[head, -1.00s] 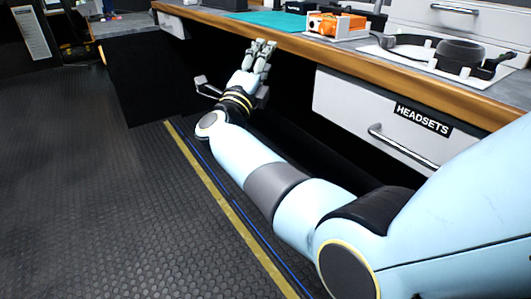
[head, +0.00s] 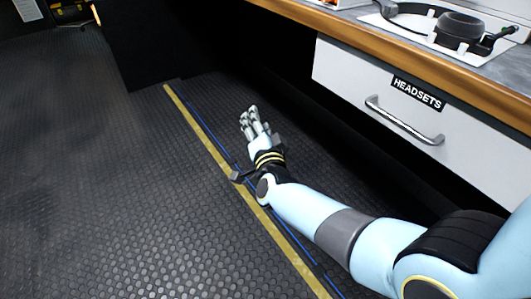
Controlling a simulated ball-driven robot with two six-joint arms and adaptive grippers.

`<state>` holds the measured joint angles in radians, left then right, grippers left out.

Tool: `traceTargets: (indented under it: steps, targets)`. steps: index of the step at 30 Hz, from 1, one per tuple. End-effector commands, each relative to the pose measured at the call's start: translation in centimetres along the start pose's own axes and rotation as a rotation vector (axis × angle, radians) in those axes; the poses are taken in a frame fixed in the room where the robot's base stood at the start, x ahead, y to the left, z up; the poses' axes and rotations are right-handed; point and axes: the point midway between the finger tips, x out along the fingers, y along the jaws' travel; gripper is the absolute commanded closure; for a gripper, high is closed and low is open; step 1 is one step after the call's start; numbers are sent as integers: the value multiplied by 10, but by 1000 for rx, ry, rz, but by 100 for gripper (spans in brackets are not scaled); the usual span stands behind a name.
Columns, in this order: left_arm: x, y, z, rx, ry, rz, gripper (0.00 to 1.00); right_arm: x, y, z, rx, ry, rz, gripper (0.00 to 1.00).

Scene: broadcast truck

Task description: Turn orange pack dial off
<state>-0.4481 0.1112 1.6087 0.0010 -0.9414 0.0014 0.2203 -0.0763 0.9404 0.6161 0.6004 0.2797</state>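The orange pack (head: 325,2) is almost wholly cut off by the top edge of the head view; only a sliver of orange and its pale holder shows above the worktop's edge. Its dial is not visible. My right gripper (head: 252,118) is low over the dark floor, in front of the counter and well below and left of the pack. Its fingers are extended and look apart, with nothing between them. My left gripper is not in view.
The counter's wooden edge (head: 390,50) runs across the upper right. A white drawer marked HEADSETS (head: 350,75) with a metal handle (head: 400,122) is under it. A headset (head: 462,26) lies on top. A yellow floor stripe (head: 215,155) and blue cable pass below my arm.

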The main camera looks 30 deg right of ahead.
Motion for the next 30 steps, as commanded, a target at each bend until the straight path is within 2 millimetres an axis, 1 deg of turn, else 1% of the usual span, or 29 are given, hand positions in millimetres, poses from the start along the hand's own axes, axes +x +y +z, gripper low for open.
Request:
traceTargets:
  steps: [6,13,18,30]
  targets:
    - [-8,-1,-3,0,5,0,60,-26,31,21,-102,-116,39,52]
    - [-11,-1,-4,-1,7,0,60,-44,51,34,-167,-191,63,52]
    - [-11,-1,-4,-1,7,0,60,-48,56,37,-181,-209,69,52]
    - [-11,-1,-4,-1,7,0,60,-48,56,37,-181,-209,68,52]
